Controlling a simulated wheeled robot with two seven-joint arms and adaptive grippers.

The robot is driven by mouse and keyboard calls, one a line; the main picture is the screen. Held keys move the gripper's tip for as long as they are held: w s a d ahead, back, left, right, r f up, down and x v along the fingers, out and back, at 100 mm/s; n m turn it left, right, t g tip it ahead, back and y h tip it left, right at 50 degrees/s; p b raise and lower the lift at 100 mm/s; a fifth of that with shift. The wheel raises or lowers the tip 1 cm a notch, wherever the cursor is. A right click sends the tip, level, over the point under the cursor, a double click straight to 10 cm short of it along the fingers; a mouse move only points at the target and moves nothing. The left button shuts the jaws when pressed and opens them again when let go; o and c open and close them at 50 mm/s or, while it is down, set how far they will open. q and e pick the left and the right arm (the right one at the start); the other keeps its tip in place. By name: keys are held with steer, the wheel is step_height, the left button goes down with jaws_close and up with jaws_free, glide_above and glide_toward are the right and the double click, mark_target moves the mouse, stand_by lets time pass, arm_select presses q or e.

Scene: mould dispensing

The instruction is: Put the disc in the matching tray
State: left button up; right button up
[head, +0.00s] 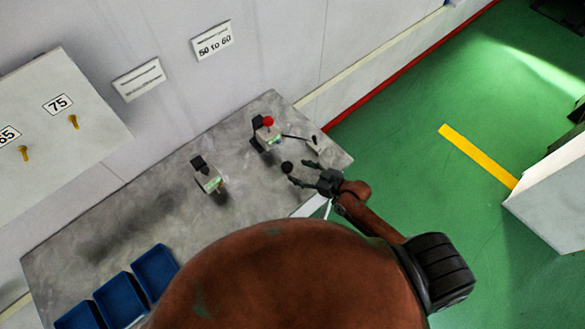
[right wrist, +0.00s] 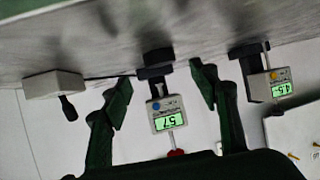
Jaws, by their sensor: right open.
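A small dark disc (head: 287,167) lies on the grey table in the head view, in front of the gauge with a red top. In the right wrist view a dark round shape (right wrist: 158,56), seemingly the disc, shows between the fingers and overlaps the gauge's dark parts. My right gripper (head: 299,172) is open and empty, its fingertips close to the disc; its fingers also show in the right wrist view (right wrist: 160,82). Several blue trays (head: 155,271) stand at the table's lower left, partly hidden by my body. My left gripper is out of view.
The red-topped gauge (head: 268,133) has a lit display and stands just behind the disc. A second gauge (head: 208,177) stands to its left. A small box with a black lever (right wrist: 52,85) is nearby. A wall sign (head: 212,39) reads "50 to 60". The table between the second gauge and trays is clear.

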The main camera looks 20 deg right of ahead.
steer(key=v, duration=0.6)
steer(key=shift+a, duration=0.15)
stand_by(0.3)
